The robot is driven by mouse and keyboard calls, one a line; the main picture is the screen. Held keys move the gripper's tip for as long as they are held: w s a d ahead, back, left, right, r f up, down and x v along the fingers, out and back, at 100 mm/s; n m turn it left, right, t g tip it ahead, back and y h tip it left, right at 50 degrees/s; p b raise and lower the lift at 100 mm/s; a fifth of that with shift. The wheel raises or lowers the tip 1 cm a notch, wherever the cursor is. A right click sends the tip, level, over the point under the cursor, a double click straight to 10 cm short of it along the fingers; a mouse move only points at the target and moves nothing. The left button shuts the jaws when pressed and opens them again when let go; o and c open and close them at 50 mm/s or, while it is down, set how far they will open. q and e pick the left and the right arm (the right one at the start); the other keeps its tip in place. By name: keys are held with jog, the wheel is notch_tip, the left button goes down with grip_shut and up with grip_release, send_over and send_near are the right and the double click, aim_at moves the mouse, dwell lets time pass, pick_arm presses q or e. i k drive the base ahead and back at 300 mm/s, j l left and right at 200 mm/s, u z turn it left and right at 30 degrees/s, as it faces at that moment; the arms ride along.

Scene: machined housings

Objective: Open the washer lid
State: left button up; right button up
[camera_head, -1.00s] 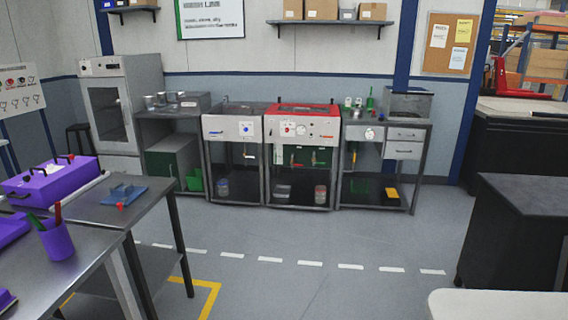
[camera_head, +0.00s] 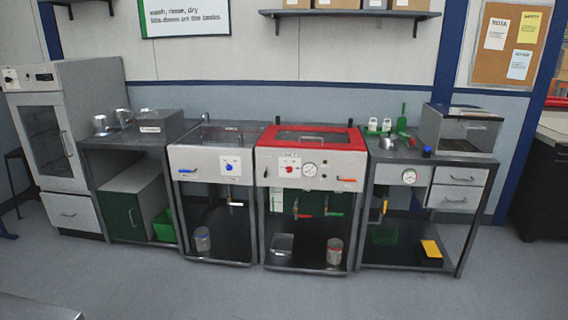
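The likely washer is the station (camera_head: 310,165) with a red-framed top in the middle of the row, a white front panel, a red knob and a round gauge. Its red lid (camera_head: 312,138) with a dark window lies flat and looks shut, with a reddish handle along its front edge. To its left stands a similar station (camera_head: 210,162) with a blue knob and a flat, dark top. No label tells which one is the washer. Neither of my grippers is in view.
A grey cabinet (camera_head: 60,125) with a glass door stands at far left. A shelf (camera_head: 350,14) hangs above. The floor (camera_head: 290,290) in front is clear.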

aim_at(357, 143)
jog(key=i+z, duration=0.1)
jog(key=i, duration=0.5)
jog(key=i+j+z, duration=0.1)
jog(key=i, duration=0.5)
jog(key=i+j+z, duration=0.1)
jog(key=i, duration=0.55)
jog(key=i+j, duration=0.1)
jog(key=i, duration=0.95)
jog(key=i+j, duration=0.15)
jog(key=i, duration=0.9)
